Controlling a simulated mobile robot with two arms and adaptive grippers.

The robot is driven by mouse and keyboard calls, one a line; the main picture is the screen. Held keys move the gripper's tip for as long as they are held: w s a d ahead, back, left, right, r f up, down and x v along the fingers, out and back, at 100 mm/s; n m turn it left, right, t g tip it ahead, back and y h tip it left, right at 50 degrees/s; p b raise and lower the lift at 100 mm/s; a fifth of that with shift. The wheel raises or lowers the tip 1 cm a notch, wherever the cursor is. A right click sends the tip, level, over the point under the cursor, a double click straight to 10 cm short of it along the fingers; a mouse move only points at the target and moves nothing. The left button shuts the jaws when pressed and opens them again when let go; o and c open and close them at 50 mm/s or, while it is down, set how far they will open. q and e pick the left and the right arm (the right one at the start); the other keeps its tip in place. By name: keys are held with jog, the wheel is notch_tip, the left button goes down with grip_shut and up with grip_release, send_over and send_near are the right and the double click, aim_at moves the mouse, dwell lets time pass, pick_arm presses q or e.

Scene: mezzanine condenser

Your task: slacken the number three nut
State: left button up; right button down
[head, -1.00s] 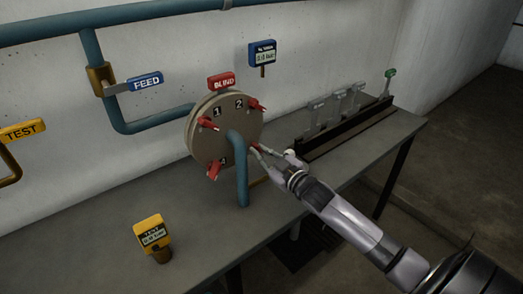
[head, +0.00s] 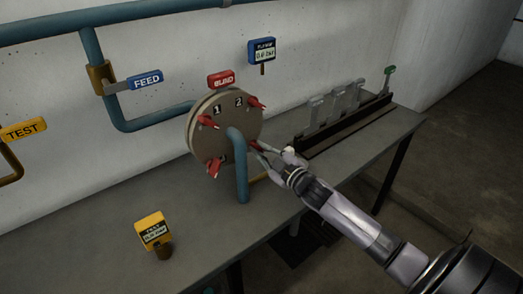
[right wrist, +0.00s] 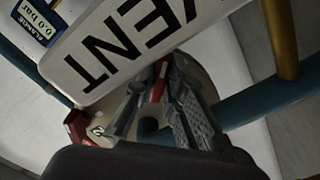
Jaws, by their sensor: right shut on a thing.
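A round flange (head: 218,140) carries red-handled nuts. The number one nut (head: 207,121) and number two nut (head: 257,103) stand clear beside their printed numbers, and another red nut (head: 213,168) sits at lower left. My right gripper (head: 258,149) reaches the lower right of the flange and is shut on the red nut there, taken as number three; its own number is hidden. In the right wrist view, the red handle (right wrist: 158,82) lies between the two fingers (right wrist: 160,100). My left gripper is not in view.
A blue pipe (head: 240,170) bends down in front of the flange, just left of my right gripper. A white VENT sign (right wrist: 130,40) is close in the wrist view.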

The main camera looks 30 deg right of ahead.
jog(key=c, duration=1.7)
grip_release()
jog(key=shift+o, duration=0.2)
jog(key=shift+s+f, duration=0.1)
jog(key=shift+s, duration=0.5)
jog(key=s+d, duration=0.1)
jog(key=s, duration=0.9)
jog(key=shift+s, duration=0.4)
